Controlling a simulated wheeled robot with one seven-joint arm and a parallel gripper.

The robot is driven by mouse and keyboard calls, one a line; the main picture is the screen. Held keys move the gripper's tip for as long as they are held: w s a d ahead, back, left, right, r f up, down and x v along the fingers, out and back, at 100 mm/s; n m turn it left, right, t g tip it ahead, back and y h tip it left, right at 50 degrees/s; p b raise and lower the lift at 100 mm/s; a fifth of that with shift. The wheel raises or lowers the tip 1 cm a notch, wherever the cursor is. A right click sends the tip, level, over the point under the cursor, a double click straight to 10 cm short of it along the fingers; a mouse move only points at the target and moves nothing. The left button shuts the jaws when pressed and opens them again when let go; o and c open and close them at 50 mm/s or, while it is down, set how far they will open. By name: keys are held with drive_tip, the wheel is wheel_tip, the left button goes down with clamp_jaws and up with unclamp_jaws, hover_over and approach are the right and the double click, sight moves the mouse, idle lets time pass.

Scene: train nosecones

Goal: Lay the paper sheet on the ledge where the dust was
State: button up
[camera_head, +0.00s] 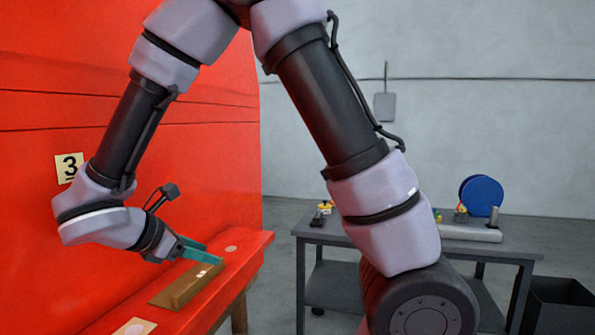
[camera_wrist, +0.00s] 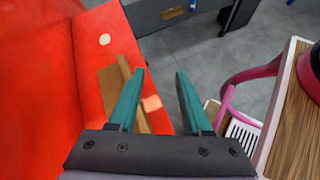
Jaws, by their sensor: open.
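A brown, sheet-like piece (camera_head: 180,291), perhaps the paper sheet, lies on the red ledge (camera_head: 252,262) with one long edge or fold raised. It also shows in the wrist view (camera_wrist: 110,88), partly hidden by the left finger. A small pale patch (camera_wrist: 152,103) shows beside its raised strip. My gripper (camera_head: 214,254) is open, its two teal fingers apart just above the ledge by the brown piece's far end. In the wrist view, nothing is held between the fingertips (camera_wrist: 160,72). I see no clear dust.
A pale round spot (camera_head: 231,249) is on the ledge beyond the brown piece. A pale card (camera_head: 134,327) lies at the near end. The red wall rises at left with a "3" label (camera_head: 69,167). A grey table (camera_head: 320,228) with a blue disc (camera_head: 481,195) stands at right.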

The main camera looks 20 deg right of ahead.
drive_tip(key=s+d+r+m+y, duration=0.2)
drive_tip(key=d+r+m+y, duration=0.1)
drive_tip(key=d+r+m, duration=0.3)
drive_tip(key=s+d+r+m+y, duration=0.2)
drive_tip(key=d+r+m+y, duration=0.2)
drive_tip(key=m, duration=0.7)
drive_tip(key=s+d+r+m+t+y, duration=0.1)
drive_tip(key=s+d+r+m+y, duration=0.1)
drive_tip(key=d+r+m, duration=0.6)
drive_tip(key=d+m+y, duration=0.1)
drive_tip(key=d, duration=0.2)
drive_tip(key=shift+y, duration=0.4)
